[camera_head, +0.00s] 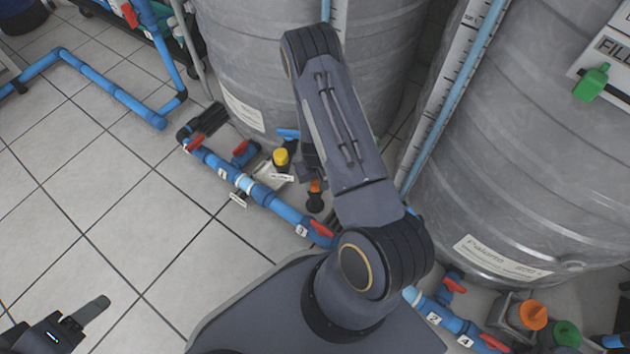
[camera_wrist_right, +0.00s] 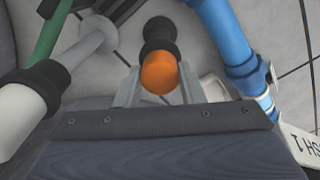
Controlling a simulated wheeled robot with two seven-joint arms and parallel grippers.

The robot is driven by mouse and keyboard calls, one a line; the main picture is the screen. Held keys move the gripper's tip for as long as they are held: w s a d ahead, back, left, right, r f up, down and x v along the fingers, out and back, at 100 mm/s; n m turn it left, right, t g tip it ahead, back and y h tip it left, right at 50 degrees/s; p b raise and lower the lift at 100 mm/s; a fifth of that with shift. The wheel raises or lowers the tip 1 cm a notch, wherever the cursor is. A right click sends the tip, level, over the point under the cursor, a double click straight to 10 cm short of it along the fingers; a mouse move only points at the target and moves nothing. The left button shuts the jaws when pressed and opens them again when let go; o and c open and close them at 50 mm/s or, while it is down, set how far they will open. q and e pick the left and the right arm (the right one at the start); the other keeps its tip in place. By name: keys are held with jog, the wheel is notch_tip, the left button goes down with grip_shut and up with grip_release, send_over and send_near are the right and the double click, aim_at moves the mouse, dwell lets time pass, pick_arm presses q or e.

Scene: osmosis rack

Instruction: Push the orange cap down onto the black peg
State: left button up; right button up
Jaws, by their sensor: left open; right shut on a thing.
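The orange cap (camera_head: 315,186) is between the fingers of my right gripper (camera_wrist_right: 160,84), which is shut on it. In the right wrist view the cap (camera_wrist_right: 159,74) is rounded and lies between both fingers. The black peg (camera_head: 315,204) is directly below the cap in the head view. It also shows just beyond the cap in the right wrist view (camera_wrist_right: 158,35). I cannot tell how far the cap sits on the peg. My right arm partly hides the gripper in the head view. My left gripper (camera_head: 82,320) is open and empty over the floor at lower left.
A blue pipe (camera_head: 287,212) with red valve handles runs left of the peg. A yellow cap (camera_head: 280,157) stands nearby. Large grey tanks (camera_head: 540,130) stand behind and right. An orange knob (camera_head: 533,315) and a green knob (camera_head: 567,333) are at lower right.

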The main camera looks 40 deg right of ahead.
jog(key=shift+f+b, duration=0.35)
jog(key=shift+f, duration=0.05)
jog(key=o, duration=1)
jog(key=shift+r, duration=0.1)
notch_tip(320, 180, up, 8)
jog(key=p, duration=0.4)
jog(key=shift+f, duration=0.2)
